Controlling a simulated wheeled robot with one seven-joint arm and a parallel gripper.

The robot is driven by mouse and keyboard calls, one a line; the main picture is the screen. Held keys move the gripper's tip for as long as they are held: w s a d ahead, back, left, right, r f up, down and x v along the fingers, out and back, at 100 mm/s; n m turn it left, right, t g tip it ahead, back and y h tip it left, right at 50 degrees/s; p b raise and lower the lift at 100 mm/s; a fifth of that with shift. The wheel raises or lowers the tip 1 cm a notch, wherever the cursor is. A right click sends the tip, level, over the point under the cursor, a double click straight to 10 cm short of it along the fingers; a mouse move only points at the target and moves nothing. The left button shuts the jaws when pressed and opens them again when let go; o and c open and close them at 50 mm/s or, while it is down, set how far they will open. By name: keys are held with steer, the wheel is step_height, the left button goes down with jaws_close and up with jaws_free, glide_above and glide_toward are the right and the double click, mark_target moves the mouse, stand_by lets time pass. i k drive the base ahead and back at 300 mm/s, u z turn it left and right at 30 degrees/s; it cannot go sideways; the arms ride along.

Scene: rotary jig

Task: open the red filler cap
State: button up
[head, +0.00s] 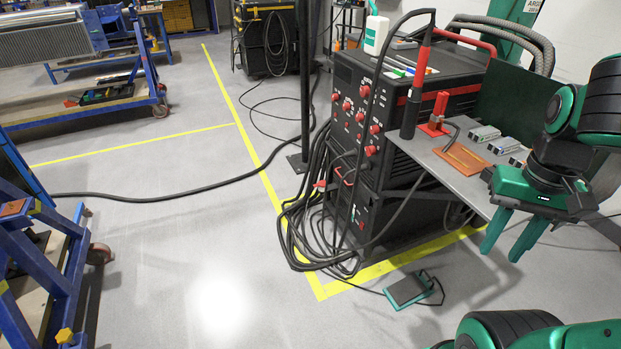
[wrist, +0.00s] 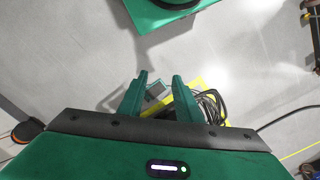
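I cannot make out for sure which part is the red filler cap. The black welding machine (head: 345,150) in the head view has several red knobs (head: 348,105) on its front and a small red part (head: 320,185) low on its left side. My gripper (head: 500,256) hangs at the right, fingers pointing down, open and empty, apart from the machine and beside the table's front edge. In the wrist view, the two green fingers (wrist: 160,77) are spread with nothing between them, above the floor.
A grey table (head: 462,180) with a red clamp (head: 437,112), a copper plate (head: 461,158) and small grey boxes (head: 484,133) adjoins the machine. A foot pedal (head: 408,289) and looped black cables (head: 310,235) lie on the floor. Blue carts (head: 40,270) stand left; the middle floor is free.

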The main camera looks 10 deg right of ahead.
mark_target(321, 184)
steer(key=i, duration=0.15)
steer(key=z, duration=0.1)
steer(key=k, duration=0.35)
steer(key=u, duration=0.4)
steer(key=i, duration=1.65)
steer(key=z, duration=0.45)
